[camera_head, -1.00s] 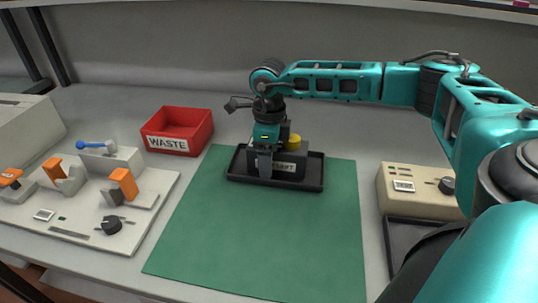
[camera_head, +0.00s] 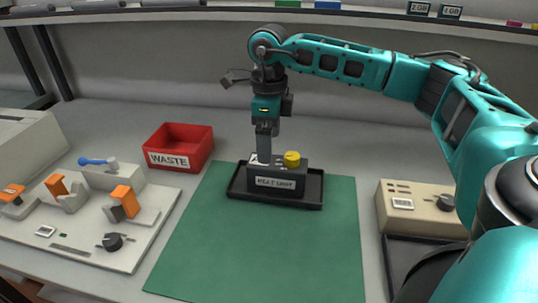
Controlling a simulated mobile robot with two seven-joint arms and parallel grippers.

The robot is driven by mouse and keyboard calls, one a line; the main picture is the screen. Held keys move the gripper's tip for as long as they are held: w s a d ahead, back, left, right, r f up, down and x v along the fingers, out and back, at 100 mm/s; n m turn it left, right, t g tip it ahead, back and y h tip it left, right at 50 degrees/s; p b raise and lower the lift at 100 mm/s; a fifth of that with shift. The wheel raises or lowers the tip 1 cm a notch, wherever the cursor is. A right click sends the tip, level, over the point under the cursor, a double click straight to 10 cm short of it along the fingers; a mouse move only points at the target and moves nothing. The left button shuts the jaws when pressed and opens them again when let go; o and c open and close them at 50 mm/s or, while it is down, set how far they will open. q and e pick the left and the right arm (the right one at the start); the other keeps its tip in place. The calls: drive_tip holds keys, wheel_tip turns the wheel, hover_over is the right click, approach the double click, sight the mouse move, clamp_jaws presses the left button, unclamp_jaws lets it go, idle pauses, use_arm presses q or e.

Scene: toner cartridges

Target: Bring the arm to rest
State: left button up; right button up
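My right arm reaches in from the right in the head view. Its gripper (camera_head: 264,158) points down just over the left part of a dark box (camera_head: 277,184) with a white label that I cannot read with certainty. A yellow round cap (camera_head: 292,159) sits on top of the box, to the right of the fingers. The box stands in a black tray (camera_head: 315,194) on the green mat (camera_head: 260,245). The fingers show edge-on, so their opening is hidden, and I cannot tell whether they touch the box. My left gripper is out of view.
A red bin marked WASTE (camera_head: 180,147) stands left of the mat. A light station with orange clips and a dark knob (camera_head: 112,242) lies at the left. A beige device (camera_head: 405,204) stands at the right. The front of the mat is clear. A shelf (camera_head: 380,22) runs along the back.

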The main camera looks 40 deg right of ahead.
drive_tip(key=shift+r, duration=1.15)
